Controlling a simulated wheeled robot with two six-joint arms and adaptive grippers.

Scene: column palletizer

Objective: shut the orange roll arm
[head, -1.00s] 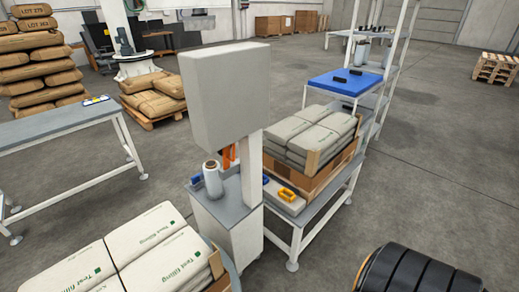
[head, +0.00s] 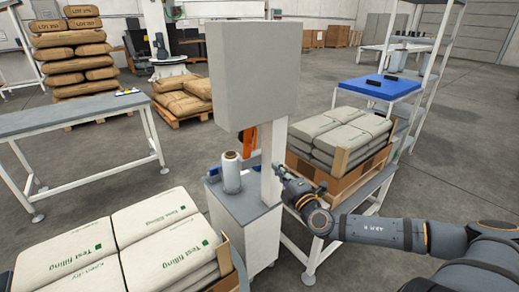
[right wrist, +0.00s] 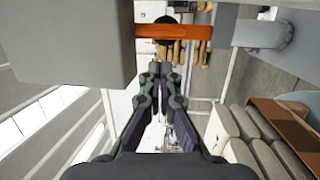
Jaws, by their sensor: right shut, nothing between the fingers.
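The orange roll arm (head: 248,140) shows in the head view beside the white post, partly hidden by the post and the grey box above. In the right wrist view the orange arm (right wrist: 180,32) lies across the top, with a grey cylindrical piece at its right. My right gripper (head: 281,172) is at the right side of the post. Its fingers (right wrist: 158,76) are shut and empty, pointing below the orange arm in the wrist picture; I cannot tell whether they touch anything. My left gripper is not in view.
A film roll (head: 231,173) stands on the grey-topped cabinet (head: 242,215). The large grey box (head: 255,75) and post (head: 272,165) stand close to my right gripper. Sacks in a carton (head: 340,140) are to the right. More sacks (head: 120,245) lie at front left.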

